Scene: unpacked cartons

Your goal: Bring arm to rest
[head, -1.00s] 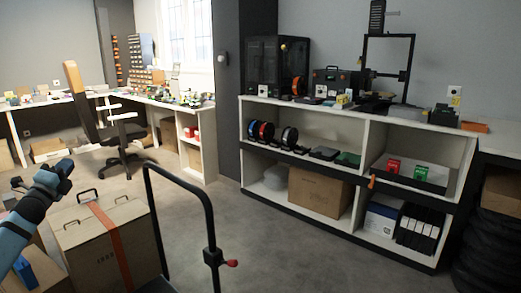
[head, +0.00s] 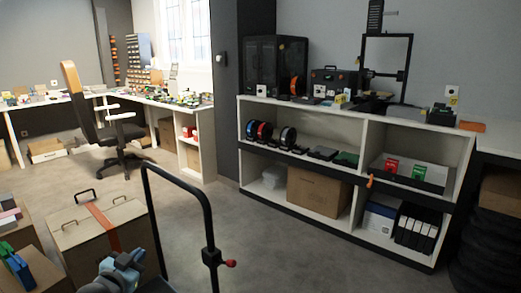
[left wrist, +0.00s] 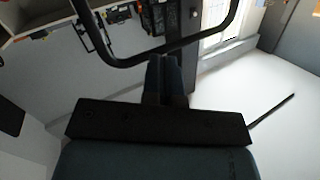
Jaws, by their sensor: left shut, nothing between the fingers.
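My left arm shows low in the head view, with its blue-grey gripper end (head: 125,268) in front of the strapped carton (head: 75,240). In the left wrist view the two dark fingers of my left gripper (left wrist: 166,68) are together, with nothing between them. The black bar of the handle frame (left wrist: 125,60) crosses just beyond the fingertips there; I cannot tell whether they touch. My right gripper is in neither view.
A black handle frame (head: 208,215) with a red knob stands right of the carton. An open box (head: 35,270) with coloured items is at the lower left. A white shelf unit (head: 365,195) lines the right wall. The middle floor (head: 270,245) is clear.

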